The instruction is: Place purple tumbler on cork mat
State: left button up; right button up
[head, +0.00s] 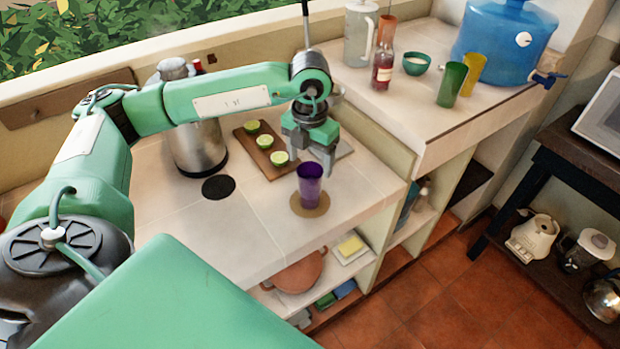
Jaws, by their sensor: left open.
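The purple tumbler (310,186) stands upright on the round cork mat (323,208) near the front edge of the tiled counter. The mat's rim shows around the tumbler's base. My left gripper (312,166) comes down from above, its fingers open at or just behind the tumbler's rim. I cannot tell whether the fingers touch the tumbler. My right gripper is not in view.
A wooden board (263,152) with lime halves lies behind the tumbler. A round black disc (218,187) and a steel pot (198,147) are to the left. A green tumbler (451,84) and a yellow one (473,70) stand on the upper right counter.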

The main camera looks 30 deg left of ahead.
pick_arm(q)
notch_tip(320, 180, up, 4)
jog(key=shift+f, duration=0.15)
dwell(0.5)
